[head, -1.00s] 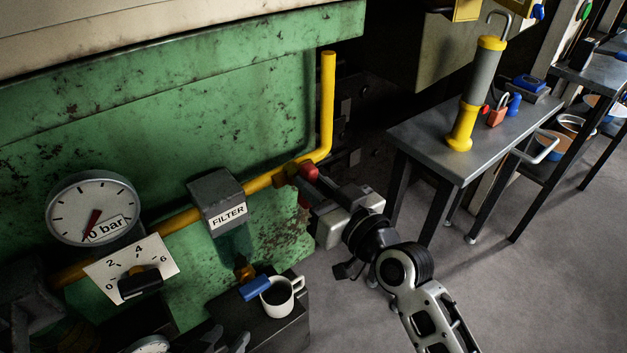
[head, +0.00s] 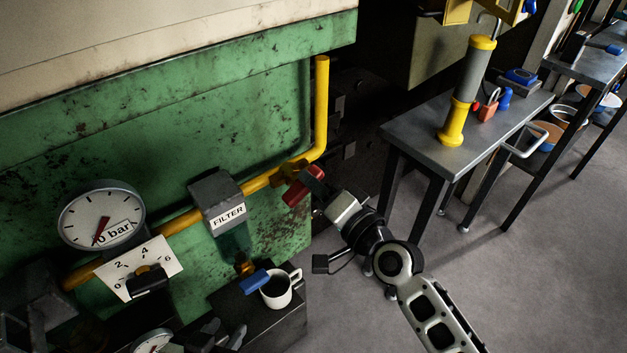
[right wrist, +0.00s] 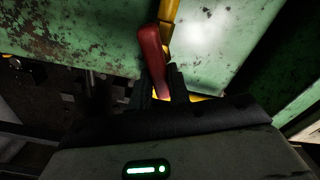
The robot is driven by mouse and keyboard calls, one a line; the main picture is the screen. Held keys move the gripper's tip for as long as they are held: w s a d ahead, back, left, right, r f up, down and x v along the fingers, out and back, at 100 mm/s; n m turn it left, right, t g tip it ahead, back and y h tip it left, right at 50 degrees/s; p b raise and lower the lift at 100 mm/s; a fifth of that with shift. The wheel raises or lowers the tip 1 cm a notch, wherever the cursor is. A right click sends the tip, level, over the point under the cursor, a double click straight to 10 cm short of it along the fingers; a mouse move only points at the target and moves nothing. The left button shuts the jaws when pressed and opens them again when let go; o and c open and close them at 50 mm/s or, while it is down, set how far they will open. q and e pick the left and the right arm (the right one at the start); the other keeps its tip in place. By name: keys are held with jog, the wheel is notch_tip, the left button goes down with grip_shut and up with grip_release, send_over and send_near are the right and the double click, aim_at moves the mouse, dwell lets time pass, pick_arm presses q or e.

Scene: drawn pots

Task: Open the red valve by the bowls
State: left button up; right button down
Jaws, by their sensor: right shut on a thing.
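The red valve handle (head: 303,187) sits on the yellow pipe (head: 325,100), right of the box marked FILTER (head: 216,198). It slants down to the left, at an angle to the pipe. My right gripper (head: 318,198) is at the handle from the lower right. In the right wrist view the red handle (right wrist: 152,50) rises from between the two dark fingers (right wrist: 160,88), which are shut on its lower part. The fingers hide that part and the valve body. The bowls (head: 547,135) stand far right on a low shelf, well away from this valve. My left gripper is not visible.
A gauge (head: 100,215) marked 0 bar and a dial plate (head: 138,268) are at left. A white mug (head: 278,290) with dark contents stands on a dark block below the filter. A grey table (head: 440,150) is right of my arm. The floor in front is clear.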

jog(key=m, duration=0.5)
jog(key=shift+d+f+m, duration=0.1)
jog(key=shift+f+m, duration=0.2)
dwell(0.4)
jog(key=c, duration=1.3)
grip_release()
pick_arm(q)
jog(key=shift+r, duration=0.15)
jog(key=b, duration=0.1)
jog(key=f+b, duration=0.1)
jog(key=b, duration=0.1)
jog(key=shift+w+d, duration=0.2)
jog(key=shift+d, duration=0.15)
pick_arm(e)
jog(key=v, duration=1.5)
jog(key=shift+s+d, duration=0.25)
jog(key=shift+s, duration=0.1)
